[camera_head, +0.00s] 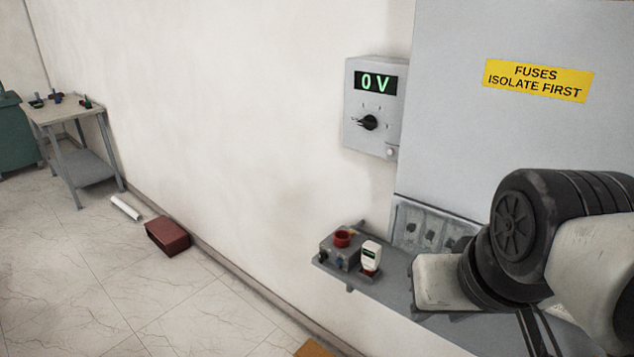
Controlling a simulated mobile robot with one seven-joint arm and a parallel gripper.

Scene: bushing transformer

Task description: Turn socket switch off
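A grey panel with a row of sockets or switches (428,229) is at the bottom of the large grey cabinet, just above the shelf. Its right part is hidden behind my arm, and the switch positions are too small to read. My arm comes in from the right, and its pale end block (440,285) is in front of the shelf, just below the panel in the picture. My gripper's fingers cannot be made out clearly, nor whether they are open or shut. I see no object held.
A wall box (376,105) reads "0 V" above a black knob. A grey box with a red top (341,239) and a small white device (371,256) stand on the shelf (382,292). A table (72,106), white tube (126,207) and dark red box (167,237) are left. Floor is open.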

